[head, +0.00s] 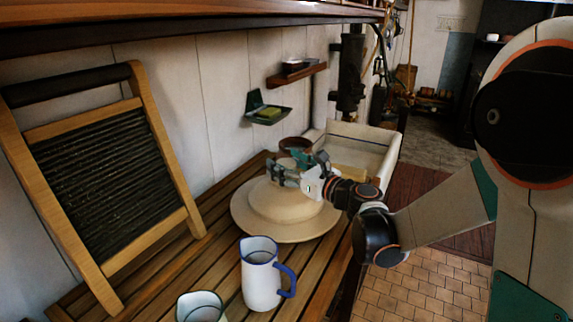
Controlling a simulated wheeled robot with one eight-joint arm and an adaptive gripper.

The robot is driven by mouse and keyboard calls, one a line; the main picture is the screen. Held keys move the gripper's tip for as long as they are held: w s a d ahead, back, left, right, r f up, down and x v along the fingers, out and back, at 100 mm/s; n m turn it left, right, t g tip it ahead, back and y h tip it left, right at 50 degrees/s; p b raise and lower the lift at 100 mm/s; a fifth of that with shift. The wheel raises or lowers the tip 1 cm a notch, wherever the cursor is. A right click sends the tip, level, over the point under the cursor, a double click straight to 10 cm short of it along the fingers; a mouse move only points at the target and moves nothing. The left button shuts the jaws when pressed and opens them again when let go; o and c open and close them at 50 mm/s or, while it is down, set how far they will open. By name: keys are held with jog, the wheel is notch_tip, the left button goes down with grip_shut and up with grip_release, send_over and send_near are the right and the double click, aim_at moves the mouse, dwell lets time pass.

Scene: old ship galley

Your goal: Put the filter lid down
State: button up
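A wide, round, cream-coloured piece, which looks like the filter lid (252,220), is over the slatted wooden counter. It has a broad flat rim and a smaller raised round middle. I cannot tell whether it rests fully on the slats. My gripper (284,171) is at the top of the raised middle, reaching in from the right with its fingers pointing left. The fingers overlap the lid's far upper part in the picture. Whether they touch or grip it, and how far apart they are, is too small to tell.
A white jug with blue rim and handle (262,280) stands in front of the lid, beside a white cup (200,308). A washboard (100,170) leans at left. A brown bowl (296,144) and a pale sink (385,152) are behind. A soap dish (268,113) hangs on the wall.

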jog(key=shift+r, duration=0.15)
jog(key=p+v, duration=0.2)
jog(key=v, duration=1)
jog(key=shift+p, duration=0.3)
